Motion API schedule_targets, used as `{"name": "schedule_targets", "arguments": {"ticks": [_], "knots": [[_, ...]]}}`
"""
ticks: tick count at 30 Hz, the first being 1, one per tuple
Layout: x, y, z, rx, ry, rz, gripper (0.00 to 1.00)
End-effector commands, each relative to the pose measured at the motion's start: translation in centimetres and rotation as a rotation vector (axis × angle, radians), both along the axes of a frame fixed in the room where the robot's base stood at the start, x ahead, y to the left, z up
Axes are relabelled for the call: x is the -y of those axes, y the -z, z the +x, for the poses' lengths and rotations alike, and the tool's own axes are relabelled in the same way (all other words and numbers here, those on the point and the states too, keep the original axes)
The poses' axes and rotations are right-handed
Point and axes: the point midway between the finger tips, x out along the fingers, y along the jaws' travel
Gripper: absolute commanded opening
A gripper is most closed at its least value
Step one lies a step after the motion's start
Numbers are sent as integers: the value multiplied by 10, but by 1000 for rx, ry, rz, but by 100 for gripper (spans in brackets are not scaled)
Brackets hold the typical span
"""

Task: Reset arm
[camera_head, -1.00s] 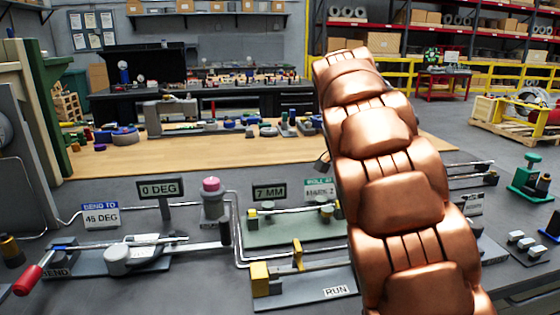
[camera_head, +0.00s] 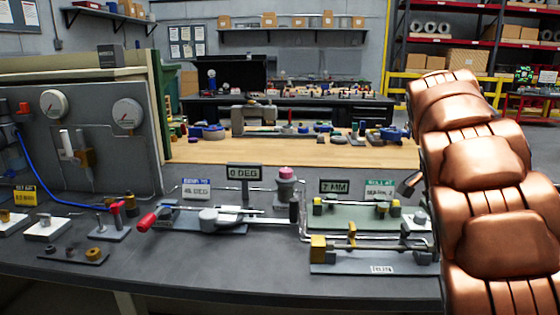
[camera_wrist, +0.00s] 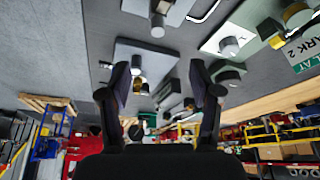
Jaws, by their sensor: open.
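My copper-coloured arm (camera_head: 490,165) rises along the right side of the head view, raised over the right part of the grey bench (camera_head: 200,270). It hides what lies behind it. In the wrist view, my gripper (camera_wrist: 158,72) has its two dark fingers spread apart with nothing held between them. The wrist picture is tilted, and bench fixtures show beyond the fingers, apart from them. In the head view the gripper is mostly hidden behind the arm.
A bending tool with a red handle (camera_head: 147,221) lies mid-bench near the 0 DEG sign (camera_head: 244,171). A green plate (camera_head: 352,217) and a fixture with a yellow block (camera_head: 318,249) are left of my arm. A gauge panel (camera_head: 95,150) stands at left.

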Motion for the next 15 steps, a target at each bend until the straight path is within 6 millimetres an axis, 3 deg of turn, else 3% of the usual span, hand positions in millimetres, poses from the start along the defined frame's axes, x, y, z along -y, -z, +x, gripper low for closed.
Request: {"name": "schedule_targets", "arguments": {"ticks": [15], "knots": [[-12, 18, -43, -86, -97, 38, 64]]}}
